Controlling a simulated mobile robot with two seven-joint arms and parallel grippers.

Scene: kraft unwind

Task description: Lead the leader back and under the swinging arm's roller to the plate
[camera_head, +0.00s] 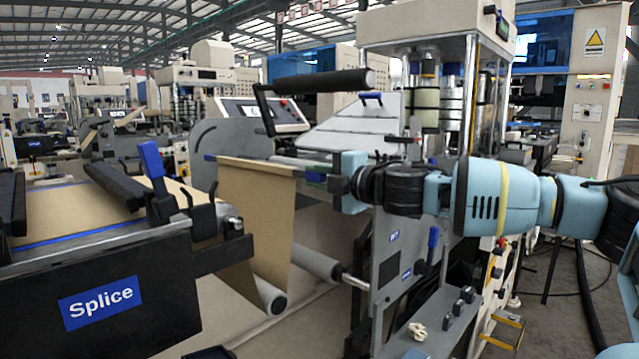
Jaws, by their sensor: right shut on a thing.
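The leader (256,215) is a brown kraft paper sheet hanging in the middle of the head view. Its top edge lies along a thin bar with a blue left end, and its lower part runs down beside a grey roller (316,262). My right gripper (316,176) reaches in from the right and is shut at the right end of the leader's top edge; the fingertips are partly hidden. A black roller (325,84) on a bent black arm is above the leader. At left, a brown-covered plate (75,212) with a blue line tops the splice unit. My left gripper is not in view.
The dark splice unit (100,295) with its blue "Splice" label fills the lower left. A black bar and blue lever (152,160) stand on it near the leader. A grey side panel (400,255) is below my right arm. A control screen (262,115) is behind.

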